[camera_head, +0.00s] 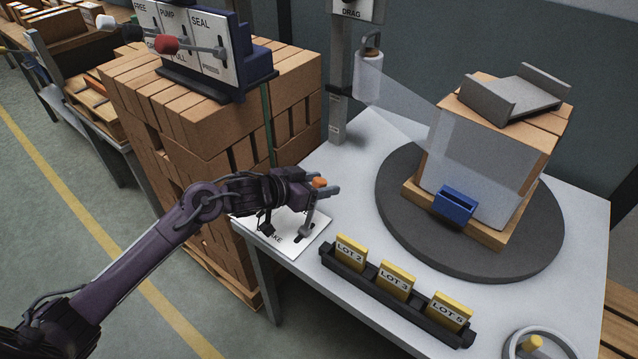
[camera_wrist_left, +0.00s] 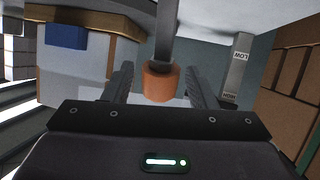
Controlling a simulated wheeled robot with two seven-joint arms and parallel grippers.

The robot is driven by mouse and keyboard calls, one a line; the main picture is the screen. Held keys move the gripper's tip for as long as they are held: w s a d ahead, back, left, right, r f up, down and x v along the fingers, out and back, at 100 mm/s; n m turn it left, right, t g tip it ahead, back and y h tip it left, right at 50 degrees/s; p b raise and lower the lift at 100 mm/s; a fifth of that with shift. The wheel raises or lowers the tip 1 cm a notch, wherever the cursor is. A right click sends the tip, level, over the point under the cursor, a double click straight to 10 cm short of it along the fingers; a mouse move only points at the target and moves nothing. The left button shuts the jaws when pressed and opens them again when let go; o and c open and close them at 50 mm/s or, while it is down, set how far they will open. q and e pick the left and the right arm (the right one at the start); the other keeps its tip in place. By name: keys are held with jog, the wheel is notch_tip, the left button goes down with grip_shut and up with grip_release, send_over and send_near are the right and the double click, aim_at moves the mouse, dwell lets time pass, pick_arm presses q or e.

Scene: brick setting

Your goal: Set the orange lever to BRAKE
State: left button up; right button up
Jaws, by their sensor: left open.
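The orange lever knob (camera_head: 319,183) tops a grey lever that rises from a slot in a white plate (camera_head: 291,247) at the table's near left corner. The plate's lettering is partly hidden by my arm; "KE" shows. My left gripper (camera_head: 328,190) is open with its fingers on either side of the knob. In the left wrist view the orange knob (camera_wrist_left: 160,82) sits between the two open fingers, with gaps on both sides, and the grey lever shaft (camera_wrist_left: 165,35) runs up from it. My right gripper is not in view.
A grey turntable (camera_head: 400,225) carries a partly wrapped brick stack. A black rack (camera_head: 440,328) with yellow lot cards lies along the front edge. A post (camera_head: 337,115) with a film roll stands behind. A stacked brick pallet (camera_head: 200,130) is left of the table.

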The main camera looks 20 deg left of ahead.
pick_arm(q)
grip_shut()
